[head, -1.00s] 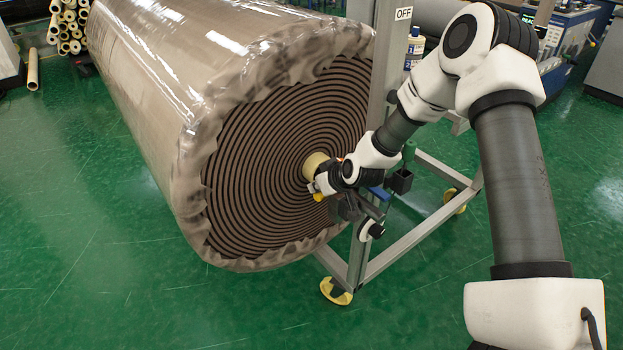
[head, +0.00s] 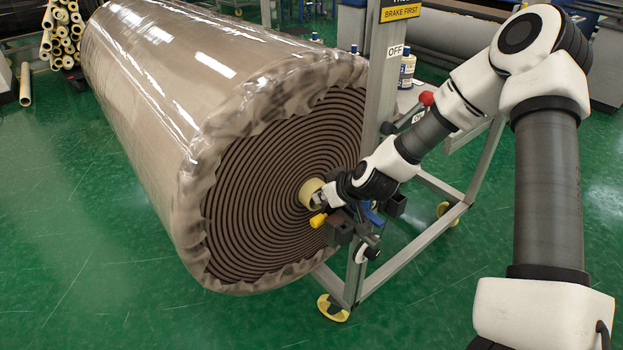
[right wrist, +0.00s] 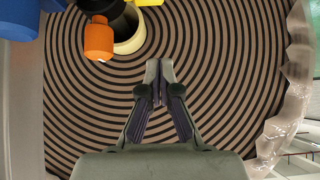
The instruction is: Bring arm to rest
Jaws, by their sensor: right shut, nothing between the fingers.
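My right arm (head: 545,190) reaches in from the right to the end of a large wrapped roll (head: 150,90). The right gripper shows in the right wrist view (right wrist: 158,72), shut and empty, in front of the roll's spiral end face (right wrist: 230,100). In the head view the gripper (head: 318,200) is small and partly hidden by the wrist, close to the roll's pale core (head: 310,187). In the right wrist view the core (right wrist: 130,38) lies above and left of the fingertips. My left gripper is not in view.
A grey metal frame (head: 380,90) on yellow-footed casters stands beside the roll end. Near the core are a yellow knob (head: 317,220), a blue part (head: 373,214) and dark blocks. An orange knob (right wrist: 98,40) sits near the core. Green floor is open at left.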

